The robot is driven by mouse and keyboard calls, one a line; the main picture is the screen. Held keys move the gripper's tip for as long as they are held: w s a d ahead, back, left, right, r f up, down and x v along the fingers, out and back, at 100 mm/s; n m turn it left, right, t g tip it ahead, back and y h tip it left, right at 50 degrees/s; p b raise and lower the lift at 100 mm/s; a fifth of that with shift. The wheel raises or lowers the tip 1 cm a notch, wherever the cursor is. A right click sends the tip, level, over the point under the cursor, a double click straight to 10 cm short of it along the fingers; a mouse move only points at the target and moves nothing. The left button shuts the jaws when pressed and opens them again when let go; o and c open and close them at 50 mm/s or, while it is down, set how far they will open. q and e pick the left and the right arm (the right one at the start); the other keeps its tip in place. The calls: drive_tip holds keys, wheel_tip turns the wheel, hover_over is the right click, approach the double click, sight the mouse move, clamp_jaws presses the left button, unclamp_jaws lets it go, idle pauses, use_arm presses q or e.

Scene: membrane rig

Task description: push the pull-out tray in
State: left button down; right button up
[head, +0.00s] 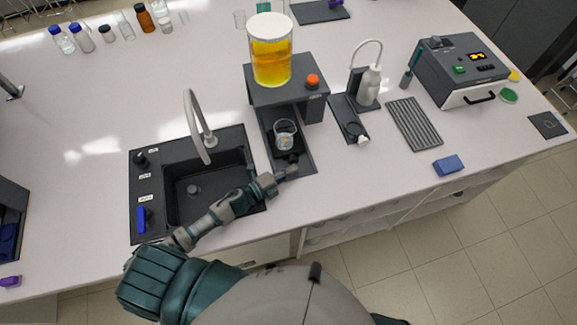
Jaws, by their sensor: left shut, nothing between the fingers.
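The pull-out tray (298,150) is dark and sticks out toward me from under the dark grey rig (262,95). A clear glass beaker (285,137) stands on the tray. A large jar of yellow-orange liquid (271,62) stands on top of the rig, beside an orange knob (312,81). My left gripper (291,170) is shut and empty at the tray's near end, close to its front edge. I cannot tell whether it touches the tray. My right gripper is not in view.
A black sink with a tall faucet (200,135) lies left of the tray, under my left arm. To the right are a white wash bottle (369,87), a ribbed grey rack (414,124), a blue block (448,165) and a grey device (462,70). Bottles (82,38) line the back left.

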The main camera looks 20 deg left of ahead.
sight(284, 147)
use_arm(q)
drive_tip(key=shift+w+d, duration=0.1)
drive_tip(key=shift+w, duration=0.35)
drive_tip(key=shift+w+a+f, duration=0.1)
drive_tip(key=shift+w+a, duration=0.2)
drive_tip(key=shift+a, duration=0.2)
drive_tip(key=w+a, duration=0.1)
drive_tip(key=w, duration=0.1)
drive_tip(key=w+a+b, duration=0.1)
drive_tip(key=w+a, duration=0.1)
drive_tip(key=w+a+b, duration=0.1)
drive_tip(key=w, duration=0.1)
drive_tip(key=shift+w+a, duration=0.25)
drive_tip(key=shift+r, duration=0.2)
drive_tip(key=shift+w, duration=0.1)
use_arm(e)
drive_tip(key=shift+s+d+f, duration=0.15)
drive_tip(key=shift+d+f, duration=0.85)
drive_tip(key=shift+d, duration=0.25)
